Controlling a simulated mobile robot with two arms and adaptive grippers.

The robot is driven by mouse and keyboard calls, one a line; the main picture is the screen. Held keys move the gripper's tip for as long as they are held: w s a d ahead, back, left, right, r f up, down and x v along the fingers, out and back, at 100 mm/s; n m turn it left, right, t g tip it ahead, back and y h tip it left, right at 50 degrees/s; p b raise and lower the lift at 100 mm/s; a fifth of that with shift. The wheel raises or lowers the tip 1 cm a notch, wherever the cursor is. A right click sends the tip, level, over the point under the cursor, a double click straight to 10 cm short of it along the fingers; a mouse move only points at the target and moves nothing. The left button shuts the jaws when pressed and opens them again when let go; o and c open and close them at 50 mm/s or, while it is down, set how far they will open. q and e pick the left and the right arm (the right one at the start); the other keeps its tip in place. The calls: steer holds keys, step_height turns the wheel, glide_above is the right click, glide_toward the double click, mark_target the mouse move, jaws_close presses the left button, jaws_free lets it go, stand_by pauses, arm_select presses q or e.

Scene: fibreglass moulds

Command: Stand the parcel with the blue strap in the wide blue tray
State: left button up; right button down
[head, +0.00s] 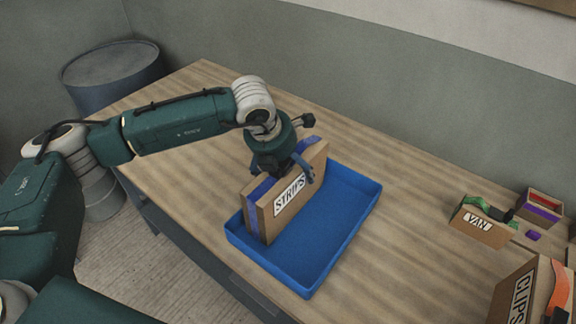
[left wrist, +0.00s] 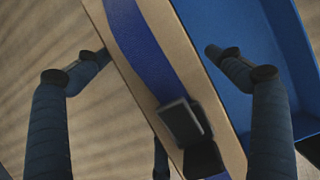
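The parcel with the blue strap (head: 287,196), a flat brown box labelled STRIPS, stands upright on its edge in the left part of the wide blue tray (head: 340,215). Its strap (left wrist: 145,50) and top edge fill the middle of the left wrist view. My left gripper (head: 295,172) is over the parcel's top. In the left wrist view its fingers (left wrist: 157,55) are spread on either side of the parcel, with a visible gap on the right; I cannot tell whether the left one touches. The parcel's base is partly hidden by the tray wall. My right gripper is not in view.
A parcel labelled VAN with a green strap (head: 478,228), one with a purple strap (head: 540,208) and a CLIPS parcel with an orange strap (head: 516,292) are at the right. The tray's right part is empty. A dark drum (head: 112,75) stands behind the table (head: 190,105).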

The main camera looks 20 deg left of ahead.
arm_select(q)
steer(key=shift+s+r, duration=0.1)
steer(key=shift+r, duration=0.3)
steer(key=b+v, duration=0.3)
steer(key=v, duration=0.7)
steer(key=shift+s+r+b, duration=0.1)
steer(key=shift+r+b, duration=0.2)
steer(key=shift+r, duration=0.05)
steer(key=shift+s+r, duration=0.15)
steer(key=shift+r, duration=0.2)
steer(key=shift+f, duration=0.1)
